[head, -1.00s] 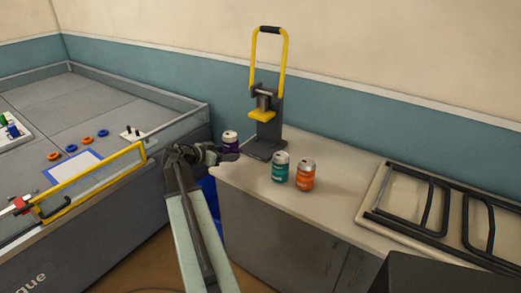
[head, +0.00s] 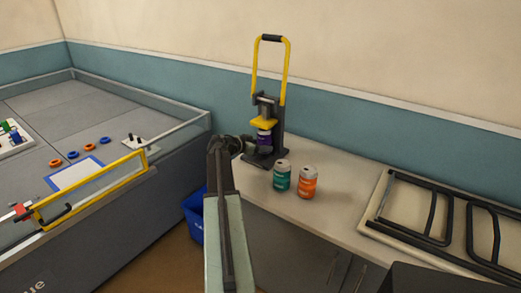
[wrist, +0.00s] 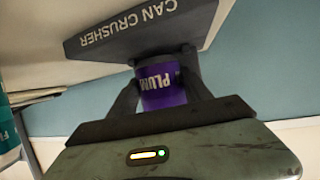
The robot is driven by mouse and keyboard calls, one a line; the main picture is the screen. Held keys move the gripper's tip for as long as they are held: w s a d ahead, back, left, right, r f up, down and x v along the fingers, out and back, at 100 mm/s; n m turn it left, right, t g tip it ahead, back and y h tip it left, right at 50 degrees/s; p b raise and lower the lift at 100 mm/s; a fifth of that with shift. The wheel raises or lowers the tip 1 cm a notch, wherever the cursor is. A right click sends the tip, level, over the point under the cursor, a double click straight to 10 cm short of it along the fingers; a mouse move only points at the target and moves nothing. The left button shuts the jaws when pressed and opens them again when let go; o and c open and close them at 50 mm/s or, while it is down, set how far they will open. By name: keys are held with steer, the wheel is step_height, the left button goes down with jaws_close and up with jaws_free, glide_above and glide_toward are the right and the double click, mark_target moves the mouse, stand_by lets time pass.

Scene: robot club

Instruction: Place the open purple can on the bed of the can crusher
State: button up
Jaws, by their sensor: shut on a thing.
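The purple can (head: 264,139) is upright in the can crusher (head: 279,130), under its yellow press block (head: 264,123) and over the dark bed (head: 262,160). In the wrist view the can (wrist: 162,88), with white lettering, sits between the two dark fingers of my gripper (wrist: 160,78), which is shut on it. The crusher's base, marked CAN CRUSHER (wrist: 145,28), lies right at the can's end. I cannot tell whether the can rests on the bed or hangs just above it. The can's top is hidden.
A teal can (head: 282,177) and an orange can (head: 308,183) stand on the counter (head: 345,190) in front and to the right of the crusher. A folded black frame (head: 440,222) lies further right. A blue bin (head: 194,214) stands on the floor left of the counter.

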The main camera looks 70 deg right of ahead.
steer(key=shift+w+a+f, duration=0.1)
steer(key=shift+a+f, duration=0.05)
steer(key=shift+f, duration=0.45)
steer(key=o, duration=1.3)
steer(key=p+v, duration=0.5)
steer(key=v, duration=0.7)
steer(key=shift+w+a, duration=0.1)
